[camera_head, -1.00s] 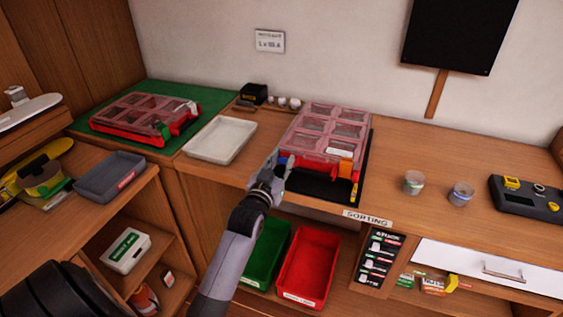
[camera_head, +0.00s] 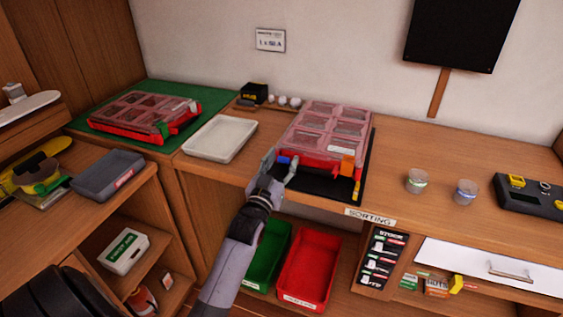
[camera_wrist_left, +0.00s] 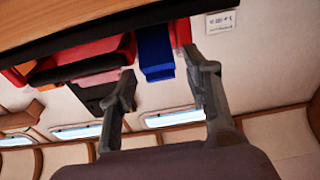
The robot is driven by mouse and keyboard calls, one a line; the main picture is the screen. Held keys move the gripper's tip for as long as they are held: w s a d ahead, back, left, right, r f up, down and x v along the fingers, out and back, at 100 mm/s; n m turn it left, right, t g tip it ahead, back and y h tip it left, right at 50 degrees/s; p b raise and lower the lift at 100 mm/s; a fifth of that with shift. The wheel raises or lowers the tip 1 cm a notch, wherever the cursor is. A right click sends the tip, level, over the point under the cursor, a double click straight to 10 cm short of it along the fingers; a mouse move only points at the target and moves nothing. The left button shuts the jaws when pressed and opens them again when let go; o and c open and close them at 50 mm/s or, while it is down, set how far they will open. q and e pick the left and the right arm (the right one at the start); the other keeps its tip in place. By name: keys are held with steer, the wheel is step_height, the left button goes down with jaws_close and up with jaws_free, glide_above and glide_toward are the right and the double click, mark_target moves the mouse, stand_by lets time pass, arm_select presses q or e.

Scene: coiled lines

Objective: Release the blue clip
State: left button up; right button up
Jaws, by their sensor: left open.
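The blue clip (camera_head: 284,160) is at the front left of a red case with clear lids (camera_head: 318,129), on a black mat (camera_head: 325,187). An orange clip (camera_head: 347,165) is at the case's front right. My left gripper (camera_head: 279,164) is at the case's front left corner, fingers apart on either side of the blue clip. In the left wrist view the blue clip (camera_wrist_left: 155,54) hangs on the red case (camera_wrist_left: 75,55), between and just beyond the open fingertips (camera_wrist_left: 158,66). I cannot tell whether a finger touches it. My right gripper is not in view.
A white tray (camera_head: 220,139) lies left of the case. A second red case (camera_head: 138,117) sits on a green mat (camera_head: 205,100). Two small jars (camera_head: 417,181) stand to the right. Green (camera_head: 268,253) and red (camera_head: 309,266) bins are below the counter edge. Counter between case and jars is clear.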

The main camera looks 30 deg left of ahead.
arm_select(q)
steer(key=v, duration=1.2)
steer(key=shift+f, duration=0.1)
